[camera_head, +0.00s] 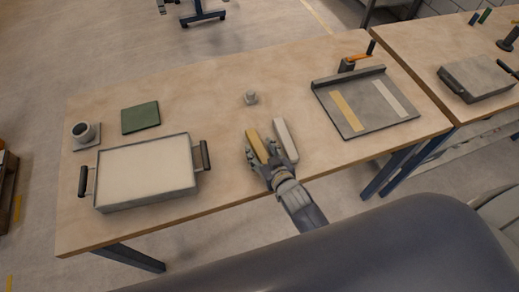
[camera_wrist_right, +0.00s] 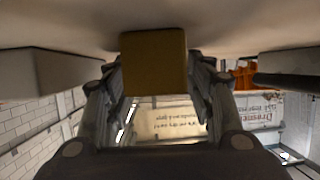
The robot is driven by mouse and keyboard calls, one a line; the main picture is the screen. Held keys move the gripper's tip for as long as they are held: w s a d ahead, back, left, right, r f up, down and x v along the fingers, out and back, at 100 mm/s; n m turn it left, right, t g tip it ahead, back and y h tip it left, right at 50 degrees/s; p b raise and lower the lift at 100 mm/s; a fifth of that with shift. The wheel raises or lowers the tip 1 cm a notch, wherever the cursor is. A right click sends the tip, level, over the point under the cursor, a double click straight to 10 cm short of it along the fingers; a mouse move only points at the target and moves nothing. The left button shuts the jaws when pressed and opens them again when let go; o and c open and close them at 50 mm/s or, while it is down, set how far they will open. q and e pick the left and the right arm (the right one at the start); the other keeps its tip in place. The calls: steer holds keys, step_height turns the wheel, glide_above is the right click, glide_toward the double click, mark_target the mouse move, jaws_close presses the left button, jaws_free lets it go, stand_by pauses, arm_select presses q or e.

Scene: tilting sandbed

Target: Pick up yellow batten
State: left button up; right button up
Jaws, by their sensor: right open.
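The yellow batten (camera_head: 256,143) lies on the wooden table, just left of a white batten (camera_head: 285,139). My right gripper (camera_head: 263,154) is at the near end of the yellow batten, with its fingers open to either side of that end. In the right wrist view the end of the yellow batten (camera_wrist_right: 154,62) shows between the open fingers (camera_wrist_right: 156,75). I cannot tell whether either finger touches it. The white batten (camera_wrist_right: 50,72) shows at the left there. My left gripper is out of view.
A small grey knob (camera_head: 250,97) stands behind the battens. A tilting board (camera_head: 344,121) with yellow and white strips is at the right.

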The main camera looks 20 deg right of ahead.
steer(key=shift+c, duration=0.2)
steer(key=c, duration=1.1)
steer(key=shift+c, duration=0.2)
